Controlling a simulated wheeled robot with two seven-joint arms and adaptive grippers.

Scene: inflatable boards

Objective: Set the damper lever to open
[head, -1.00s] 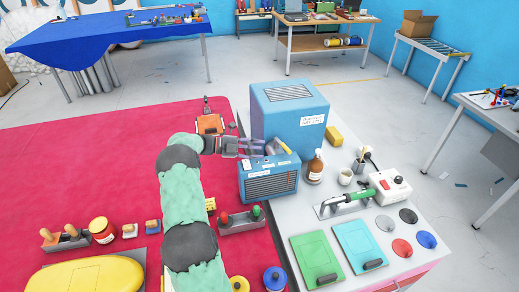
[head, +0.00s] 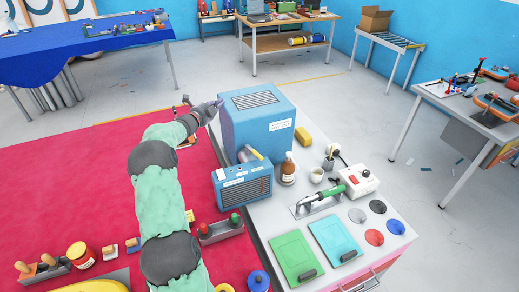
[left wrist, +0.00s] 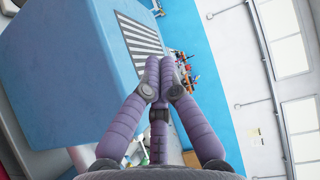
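A large blue box (head: 262,127) with a top grille and a white label stands on the grey bench. My left gripper (head: 214,107) is at the upper left edge of this box in the head view. In the left wrist view its purple fingers (left wrist: 160,65) come together at the tips, with nothing visible between them, in front of the box's blue face (left wrist: 75,60) and grille. I cannot make out a damper lever for certain. The box's left and far sides are largely hidden. My right gripper is not in view.
A smaller blue unit (head: 243,184) with a front grille and a yellow-grey piece on top stands before the large box. A brown bottle (head: 288,169), cup and green-handled tool are to the right. An orange item (head: 186,142) is partly hidden behind my arm.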

